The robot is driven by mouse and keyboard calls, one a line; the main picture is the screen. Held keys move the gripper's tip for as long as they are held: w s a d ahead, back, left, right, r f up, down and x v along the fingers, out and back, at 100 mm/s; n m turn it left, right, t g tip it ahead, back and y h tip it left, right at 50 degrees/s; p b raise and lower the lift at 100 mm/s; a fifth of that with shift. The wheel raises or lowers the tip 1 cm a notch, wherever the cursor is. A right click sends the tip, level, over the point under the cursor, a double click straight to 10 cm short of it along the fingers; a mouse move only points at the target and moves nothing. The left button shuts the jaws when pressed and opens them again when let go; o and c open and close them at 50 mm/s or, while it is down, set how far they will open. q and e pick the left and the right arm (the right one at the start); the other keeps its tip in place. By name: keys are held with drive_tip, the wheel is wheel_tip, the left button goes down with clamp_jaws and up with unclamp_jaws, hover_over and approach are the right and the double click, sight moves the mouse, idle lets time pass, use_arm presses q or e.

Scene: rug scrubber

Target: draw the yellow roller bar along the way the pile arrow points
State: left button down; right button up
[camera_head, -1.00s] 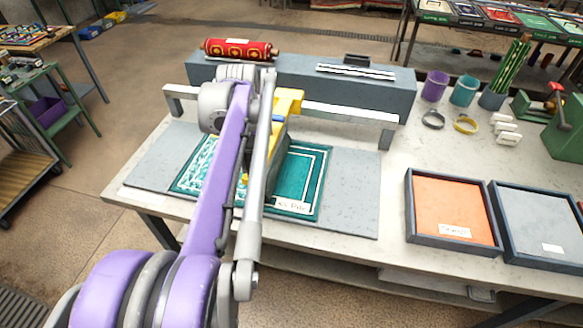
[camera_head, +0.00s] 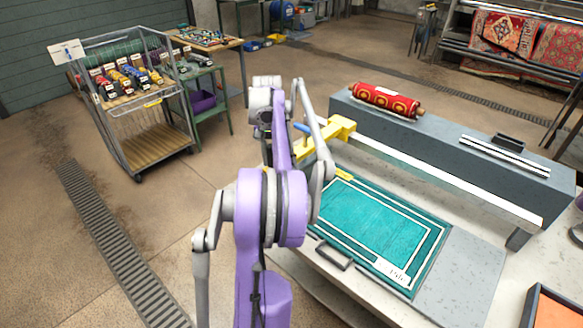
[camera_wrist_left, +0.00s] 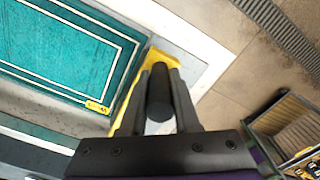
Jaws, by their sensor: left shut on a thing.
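The yellow roller bar (camera_head: 338,133) is at the left end of the white rail that spans the bench, beyond the rug's left edge. In the left wrist view its yellow body (camera_wrist_left: 150,58) lies under a dark round grip (camera_wrist_left: 159,88). My left gripper (camera_wrist_left: 160,72) is shut around that grip; in the head view my arm mostly hides it. The teal rug (camera_head: 375,228) with white border lines lies flat beneath the rail. A white label (camera_head: 394,272) sits at its near right corner; its marking is too small to read fully. My right gripper is not in view.
A red patterned roll (camera_head: 386,100) and a dark bar-shaped tool (camera_head: 508,142) lie on the grey block (camera_head: 450,145) behind the rail. A black handle (camera_head: 333,256) is at the bench's front edge. A wire cart (camera_head: 140,120) stands left, with open floor between.

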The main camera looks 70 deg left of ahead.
use_arm(q)
drive_tip(key=s+a, duration=0.1)
drive_tip(key=a, duration=0.1)
drive_tip(key=s+a, duration=0.1)
drive_tip(key=shift+s+a, duration=0.1)
drive_tip(key=shift+a, duration=0.25)
drive_tip(key=shift+r, duration=0.1)
drive_tip(key=c, duration=0.9)
unclamp_jaws()
drive_tip(key=shift+o, duration=1.2)
drive_tip(key=shift+s+a, duration=0.1)
drive_tip(key=shift+a, duration=0.1)
drive_tip(key=shift+d, duration=0.1)
